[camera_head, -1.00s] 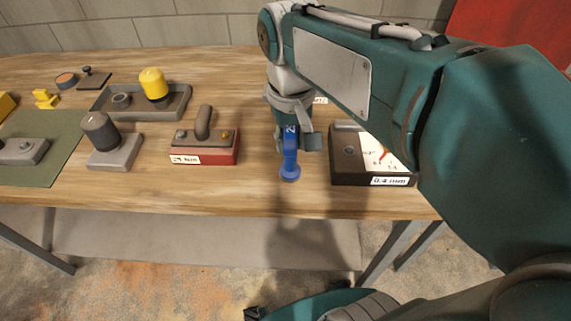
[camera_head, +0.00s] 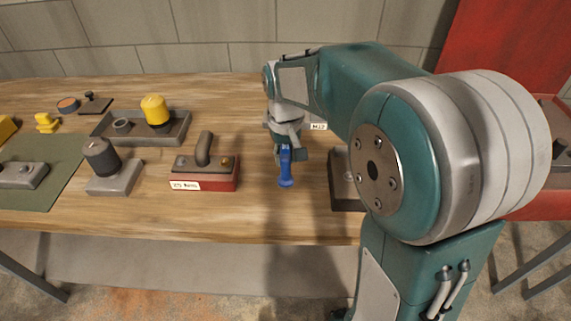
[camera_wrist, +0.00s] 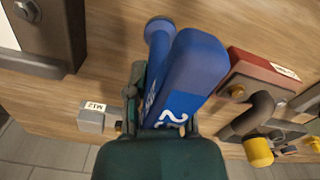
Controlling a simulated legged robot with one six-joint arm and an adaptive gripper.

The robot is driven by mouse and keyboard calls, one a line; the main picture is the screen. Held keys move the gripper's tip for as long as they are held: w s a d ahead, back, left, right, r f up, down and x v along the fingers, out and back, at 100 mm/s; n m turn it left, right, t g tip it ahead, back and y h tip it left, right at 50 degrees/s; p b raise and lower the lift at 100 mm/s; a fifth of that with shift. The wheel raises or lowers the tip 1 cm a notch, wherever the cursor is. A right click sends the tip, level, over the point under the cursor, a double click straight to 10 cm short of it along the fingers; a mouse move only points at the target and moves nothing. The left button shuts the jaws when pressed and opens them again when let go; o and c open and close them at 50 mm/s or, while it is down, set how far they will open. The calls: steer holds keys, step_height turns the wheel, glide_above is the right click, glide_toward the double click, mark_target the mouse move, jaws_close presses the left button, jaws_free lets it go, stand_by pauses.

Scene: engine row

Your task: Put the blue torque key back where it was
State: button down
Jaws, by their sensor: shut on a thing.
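The blue torque key (camera_head: 286,170) hangs below my gripper (camera_head: 288,150) over the wooden table in the head view, between a red block with a grey handle and a dark box. Its flared lower end points down; I cannot tell whether it touches the table. In the wrist view the key (camera_wrist: 193,70) fills the middle, with a partly hidden white marking on its thick body. My gripper (camera_wrist: 158,112) is shut on this thick part, and the jaws hide some of it.
The red block (camera_head: 222,178) stands left of the key, the dark box (camera_head: 345,192) right of it, partly behind my arm. A grey M12 block (camera_wrist: 92,117) shows in the wrist view. A grey tray (camera_head: 180,132) is farther left. Bare wood lies around the key.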

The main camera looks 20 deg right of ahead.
steer(key=shift+w+f, duration=0.25)
steer(key=shift+w+d+f, duration=0.1)
steer(key=shift+f, duration=0.85)
steer(key=shift+w+d+f, duration=0.1)
steer(key=shift+f, duration=0.8)
steer(key=shift+f, duration=0.1)
steer(key=shift+c, duration=2.4)
jaws_free()
steer(key=shift+a, duration=0.1)
step_height(320, 180, up, 12)
steer(key=shift+f, duration=0.25)
steer(key=shift+s+r, duration=0.2)
steer(key=shift+r, duration=0.25)
steer(key=s+f+t, duration=0.1)
steer(key=s+t, duration=0.4)
steer(key=s, duration=1.5)
steer(key=shift+s+f+m+t, duration=0.2)
steer(key=shift+f+m+t, duration=0.1)
